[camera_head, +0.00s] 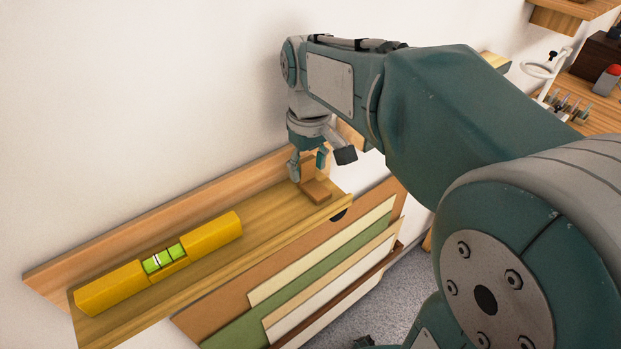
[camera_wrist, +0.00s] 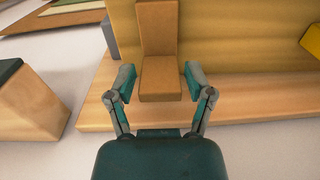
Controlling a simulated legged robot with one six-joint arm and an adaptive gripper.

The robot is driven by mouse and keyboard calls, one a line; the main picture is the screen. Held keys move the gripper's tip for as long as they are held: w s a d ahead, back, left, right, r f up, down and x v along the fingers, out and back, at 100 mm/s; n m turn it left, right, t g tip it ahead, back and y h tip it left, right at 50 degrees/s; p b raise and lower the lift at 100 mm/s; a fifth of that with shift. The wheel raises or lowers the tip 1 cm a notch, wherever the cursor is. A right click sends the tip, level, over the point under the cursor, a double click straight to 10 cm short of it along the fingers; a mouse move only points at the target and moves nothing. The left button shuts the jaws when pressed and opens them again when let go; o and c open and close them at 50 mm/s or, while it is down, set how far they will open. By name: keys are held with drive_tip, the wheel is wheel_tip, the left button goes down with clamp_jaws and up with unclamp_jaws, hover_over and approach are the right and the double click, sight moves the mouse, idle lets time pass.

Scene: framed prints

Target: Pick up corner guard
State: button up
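The corner guard is most likely the small brown L-shaped piece (camera_head: 316,190) at the right end of the wooden shelf. In the wrist view the brown piece (camera_wrist: 159,78) has a long flat part and a shorter face nearest my gripper. My gripper (camera_head: 308,167) points down just above and beside it at the shelf's back. In the wrist view my gripper (camera_wrist: 162,85) is open, with one finger on each side of the piece's near end. I see gaps between the fingers and the piece; contact is not visible.
A yellow spirit level (camera_head: 160,262) lies on the left of the wooden shelf (camera_head: 265,245). Several flat panels (camera_head: 330,270) stand below the shelf. The white wall (camera_head: 150,100) is close behind. A wooden block (camera_wrist: 38,98) shows at left in the wrist view.

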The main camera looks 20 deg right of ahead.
drive_tip(key=shift+c, duration=1.4)
drive_tip(key=shift+r, duration=0.15)
